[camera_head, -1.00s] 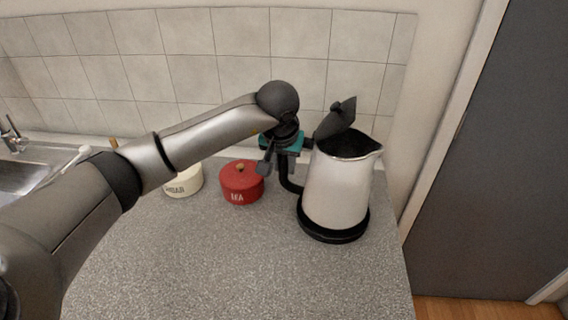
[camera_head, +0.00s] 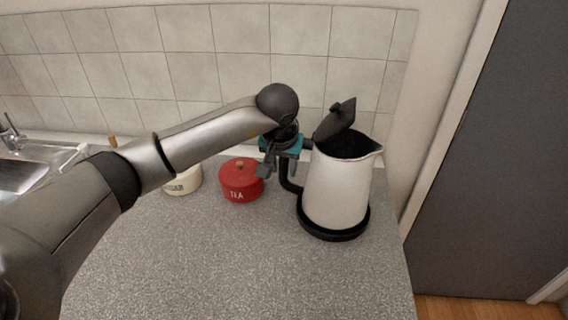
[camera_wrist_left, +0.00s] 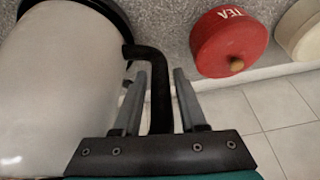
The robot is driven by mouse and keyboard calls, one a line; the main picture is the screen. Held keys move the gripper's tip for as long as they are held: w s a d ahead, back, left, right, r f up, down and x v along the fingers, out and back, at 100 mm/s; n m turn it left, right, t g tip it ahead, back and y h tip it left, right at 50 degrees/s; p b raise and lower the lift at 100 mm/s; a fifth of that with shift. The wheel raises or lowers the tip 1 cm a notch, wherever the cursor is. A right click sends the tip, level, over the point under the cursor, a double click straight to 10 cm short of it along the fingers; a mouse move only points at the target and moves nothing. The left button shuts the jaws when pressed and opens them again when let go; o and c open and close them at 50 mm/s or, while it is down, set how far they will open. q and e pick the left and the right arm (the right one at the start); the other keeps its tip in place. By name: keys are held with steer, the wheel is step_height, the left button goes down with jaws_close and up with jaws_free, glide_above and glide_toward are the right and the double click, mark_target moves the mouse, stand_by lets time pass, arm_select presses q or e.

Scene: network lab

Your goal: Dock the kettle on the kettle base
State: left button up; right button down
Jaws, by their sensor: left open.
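The kettle (camera_head: 336,190) is white with a black open lid and a black handle on its left side. It stands upright on the black kettle base (camera_head: 334,235), of which only the rim shows; whether it is fully seated I cannot tell. My left gripper (camera_head: 274,168) is at the handle, left of the kettle body. In the left wrist view, the open fingers of the left gripper (camera_wrist_left: 160,78) lie on either side of the black handle (camera_wrist_left: 160,105), with gaps visible. The kettle body (camera_wrist_left: 60,85) fills the left of that view. My right gripper is not in view.
A red tea tin (camera_head: 241,183) stands just left of the gripper, with a cream tin (camera_head: 185,182) beyond it, partly behind my arm. The tiled wall (camera_head: 230,60) is close behind. The counter front (camera_head: 240,265) is clear; its right edge is near the kettle.

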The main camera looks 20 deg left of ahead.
arm_select(q)
steer(key=shift+p+v, duration=0.8)
steer(key=shift+v, duration=0.3)
steer(key=a+p+v, duration=0.1)
steer(key=p+v, duration=0.5)
steer(key=v, duration=0.3)
steer(key=shift+d, duration=0.45)
